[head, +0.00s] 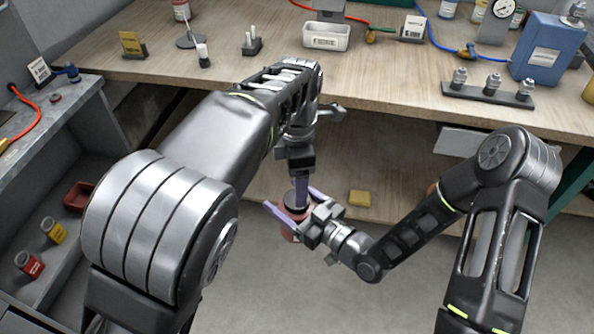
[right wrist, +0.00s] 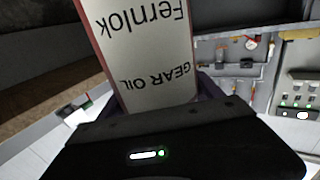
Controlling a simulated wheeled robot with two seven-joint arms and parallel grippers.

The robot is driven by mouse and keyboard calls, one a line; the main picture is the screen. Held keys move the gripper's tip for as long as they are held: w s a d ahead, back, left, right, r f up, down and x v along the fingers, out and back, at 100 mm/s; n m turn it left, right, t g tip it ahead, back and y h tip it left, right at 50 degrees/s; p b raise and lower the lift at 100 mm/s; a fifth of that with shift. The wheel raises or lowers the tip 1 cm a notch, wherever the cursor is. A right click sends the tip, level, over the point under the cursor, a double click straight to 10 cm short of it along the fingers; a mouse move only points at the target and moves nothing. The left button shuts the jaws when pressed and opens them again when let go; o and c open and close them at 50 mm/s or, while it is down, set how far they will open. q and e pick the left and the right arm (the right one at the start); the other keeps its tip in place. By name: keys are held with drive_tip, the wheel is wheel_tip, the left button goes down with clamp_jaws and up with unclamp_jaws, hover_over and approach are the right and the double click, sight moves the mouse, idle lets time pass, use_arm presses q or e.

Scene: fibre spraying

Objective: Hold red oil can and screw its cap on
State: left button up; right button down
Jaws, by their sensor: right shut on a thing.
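The red oil can (head: 290,226) is held in the air in front of the workbench, partly hidden by my grippers in the head view. My right gripper (head: 290,199) is shut on it, its purple fingers on either side of the can. In the right wrist view the can (right wrist: 150,60) shows a pale label reading "Fernlok GEAR OIL", upside down there. My left gripper (head: 301,190) points down right above the can. A dark cap (head: 296,201) shows at its fingertips, at the can's top. I cannot tell whether the left fingers grip it or whether it is seated.
The wooden workbench (head: 390,85) stands behind, with a white bin (head: 326,36), a rack of metal fittings (head: 488,88) and a blue canister (head: 548,48). A yellow block (head: 360,198) lies on the lower shelf. A grey side shelf (head: 60,190) at left holds small jars.

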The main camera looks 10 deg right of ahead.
use_arm(q)
drive_tip(key=shift+f, duration=2.65)
drive_tip(key=shift+c, duration=0.2)
drive_tip(key=c, duration=1.4)
drive_tip(key=m, duration=0.3)
drive_tip(key=shift+c, duration=0.2)
drive_tip(key=o, duration=1.6)
drive_tip(key=shift+c, duration=0.2)
drive_tip(key=shift+r, duration=2.3)
